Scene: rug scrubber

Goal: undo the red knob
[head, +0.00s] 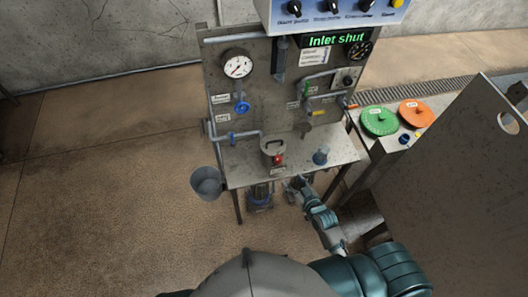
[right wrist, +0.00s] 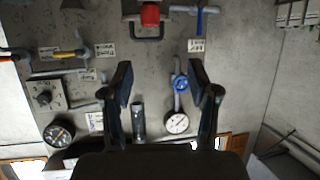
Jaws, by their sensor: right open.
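The red knob (head: 279,160) is on the front of a squat metal canister (head: 268,156) with a handle on its lid, standing on the metal bench. My left gripper is in neither view.
The bench (head: 241,176) also bears a small blue-grey part (head: 320,156). A panel behind has a gauge (head: 238,65), a blue valve (head: 242,107), pipes and an "Inlet shut" display (head: 336,40). A bucket (head: 207,182) hangs left. Green (head: 379,120) and orange (head: 416,113) discs lie right.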

